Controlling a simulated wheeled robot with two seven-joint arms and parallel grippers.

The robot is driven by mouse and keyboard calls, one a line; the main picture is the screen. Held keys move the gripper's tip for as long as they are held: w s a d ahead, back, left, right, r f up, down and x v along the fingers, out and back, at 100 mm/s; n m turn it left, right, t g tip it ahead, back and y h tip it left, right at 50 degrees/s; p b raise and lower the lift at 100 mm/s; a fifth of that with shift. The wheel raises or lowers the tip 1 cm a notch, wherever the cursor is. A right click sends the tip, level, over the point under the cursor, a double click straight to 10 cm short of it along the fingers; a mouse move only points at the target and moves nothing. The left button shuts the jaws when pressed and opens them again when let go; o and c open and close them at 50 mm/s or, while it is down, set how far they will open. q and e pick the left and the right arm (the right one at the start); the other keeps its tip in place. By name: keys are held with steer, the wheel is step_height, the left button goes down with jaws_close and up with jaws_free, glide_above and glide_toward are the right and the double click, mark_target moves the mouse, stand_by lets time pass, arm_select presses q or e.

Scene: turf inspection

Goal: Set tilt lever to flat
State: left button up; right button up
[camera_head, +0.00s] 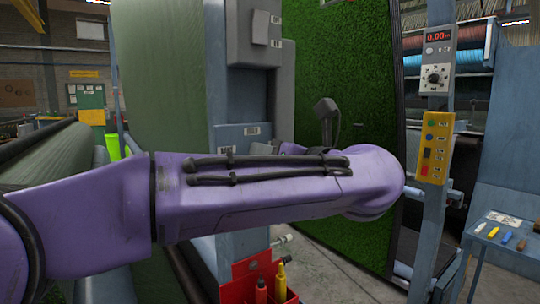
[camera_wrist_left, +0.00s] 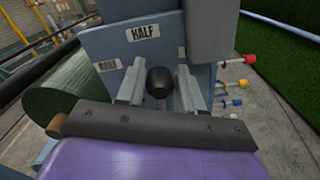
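A round black knob (camera_wrist_left: 159,82), apparently the tilt lever's end, shows in the left wrist view in front of a blue-grey panel (camera_wrist_left: 105,42). The panel has a HALF label (camera_wrist_left: 143,34) and a second label (camera_wrist_left: 107,66) that I cannot read surely. My left gripper (camera_wrist_left: 160,70) is open, one pale finger on each side of the knob, with gaps visible. The rest of the lever is hidden behind the knob. In the head view my purple left forearm crosses the picture and mostly hides the gripper and the knob. My right gripper is not in view.
Green turf (camera_head: 350,215) hangs behind my left wrist. A post on the right carries a yellow button box (camera_head: 436,147) and a 0.00 display (camera_head: 438,37). A red bin (camera_head: 237,291) stands below my arm. Colored knobs, one red (camera_wrist_left: 250,60), stick out right of the panel.

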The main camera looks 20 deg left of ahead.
arm_select(q)
steer(key=shift+o, duration=1)
steer(key=shift+s+a, duration=0.1)
